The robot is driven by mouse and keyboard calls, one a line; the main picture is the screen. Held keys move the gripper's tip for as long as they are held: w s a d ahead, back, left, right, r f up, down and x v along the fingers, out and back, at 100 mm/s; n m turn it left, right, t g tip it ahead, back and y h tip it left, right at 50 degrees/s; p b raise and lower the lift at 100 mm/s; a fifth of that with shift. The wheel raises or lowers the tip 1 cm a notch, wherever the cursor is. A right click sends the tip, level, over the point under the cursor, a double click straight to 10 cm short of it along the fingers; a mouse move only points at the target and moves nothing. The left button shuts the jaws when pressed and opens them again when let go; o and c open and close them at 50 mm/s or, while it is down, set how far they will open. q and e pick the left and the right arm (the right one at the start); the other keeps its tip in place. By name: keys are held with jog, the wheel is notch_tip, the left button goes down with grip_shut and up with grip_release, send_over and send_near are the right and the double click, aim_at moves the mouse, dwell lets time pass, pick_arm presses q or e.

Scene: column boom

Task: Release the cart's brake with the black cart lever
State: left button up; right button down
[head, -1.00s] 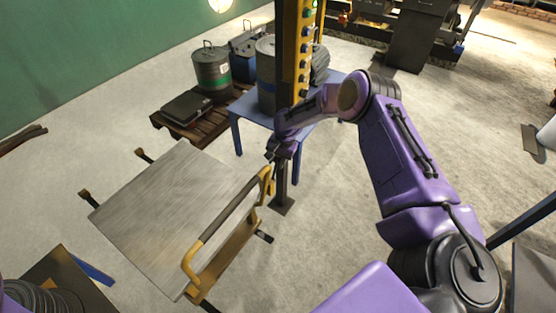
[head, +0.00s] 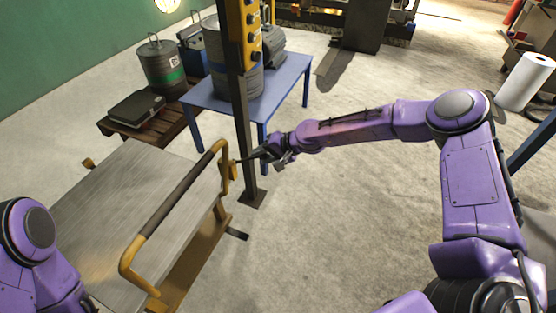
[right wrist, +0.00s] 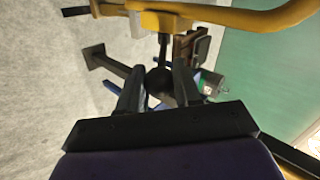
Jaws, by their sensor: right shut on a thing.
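The cart has a grey metal top (head: 120,205) and a yellow push handle (head: 180,195) with a dark grip, at the lower left of the head view. The black cart lever (head: 242,159) sticks out from a yellow bracket at the handle's far end, pointing right. My right gripper (head: 262,154) is at the lever's outer end. In the right wrist view, my right gripper (right wrist: 158,80) has its two fingers on either side of the black lever's round knob (right wrist: 160,82), shut on it. My left arm shows at the lower left, but its gripper is out of view.
A dark post (head: 243,130) with a yellow button box (head: 244,35) stands just behind the lever. A blue table (head: 285,85) with a drum (head: 235,75) and a wooden pallet (head: 170,125) are beyond it.

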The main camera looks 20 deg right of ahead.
jog(key=shift+s+d+f+b, duration=0.15)
jog(key=shift+s+f+b, duration=0.15)
jog(key=shift+f, duration=0.25)
jog(key=shift+s+d+f+b, duration=0.15)
jog(key=shift+f+b, duration=0.1)
jog(key=shift+f, duration=0.25)
pick_arm(q)
notch_tip(320, 180, down, 4)
jog(key=shift+w+r+b, duration=0.15)
jog(key=shift+r+b, duration=0.1)
jog(key=shift+b, duration=0.4)
pick_arm(e)
jog(key=shift+s+d+f, duration=0.2)
jog(key=shift+s+f, duration=0.05)
jog(key=shift+f, duration=0.3)
jog(key=shift+s+d+f, duration=0.2)
jog(key=shift+f, duration=0.35)
jog(key=shift+s+f, duration=0.1)
jog(key=shift+f, duration=0.05)
jog(key=c, duration=0.8)
grip_release()
jog(key=shift+d, duration=0.1)
